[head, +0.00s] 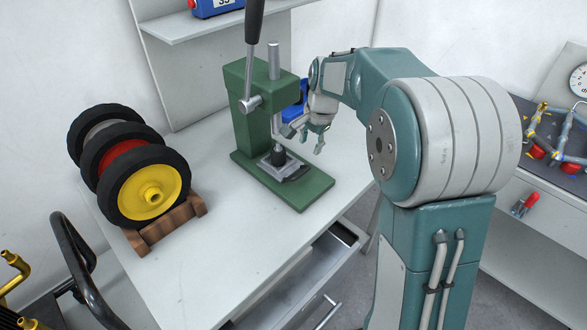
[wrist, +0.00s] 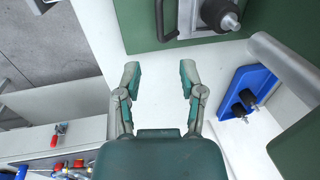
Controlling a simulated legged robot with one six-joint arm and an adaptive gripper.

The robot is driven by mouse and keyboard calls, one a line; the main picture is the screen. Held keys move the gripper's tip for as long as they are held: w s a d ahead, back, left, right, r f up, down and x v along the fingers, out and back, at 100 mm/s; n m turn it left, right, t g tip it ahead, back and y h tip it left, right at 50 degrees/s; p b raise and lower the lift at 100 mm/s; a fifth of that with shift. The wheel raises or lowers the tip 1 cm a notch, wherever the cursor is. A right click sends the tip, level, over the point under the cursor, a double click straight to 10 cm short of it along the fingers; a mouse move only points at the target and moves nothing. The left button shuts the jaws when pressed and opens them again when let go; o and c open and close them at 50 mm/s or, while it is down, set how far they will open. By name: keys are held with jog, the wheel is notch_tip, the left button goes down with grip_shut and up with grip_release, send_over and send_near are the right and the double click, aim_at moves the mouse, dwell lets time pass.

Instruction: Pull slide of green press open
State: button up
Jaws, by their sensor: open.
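The green press (head: 252,125) stands on the workbench, with a long lever with a dark grip at its top. Its slide (head: 276,164) is a light metal plate on the green base, with a dark handle (head: 298,173) at its front right. In the wrist view the slide (wrist: 203,18) is at the top, with its dark handle (wrist: 160,22) to its left. My gripper (head: 304,138) is right of the press column, above the base. In the wrist view my gripper (wrist: 160,75) is open and empty, its fingertips pointing toward the handle and apart from it.
Several wheels (head: 130,165) stand in a wooden rack left of the press. A blue holder (wrist: 248,92) sits to the right in the wrist view. An open drawer (head: 310,270) juts out below the bench front. The bench surface (head: 200,255) before the press is clear.

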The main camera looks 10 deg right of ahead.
aim_at(303, 171)
jog(key=f, duration=0.3)
jog(key=w+f, duration=0.1)
jog(key=f, duration=0.3)
jog(key=a+f, duration=0.1)
jog(key=f, duration=0.2)
jog(key=shift+w+a+f, duration=0.1)
jog(key=shift+w+f, duration=0.25)
grip_shut()
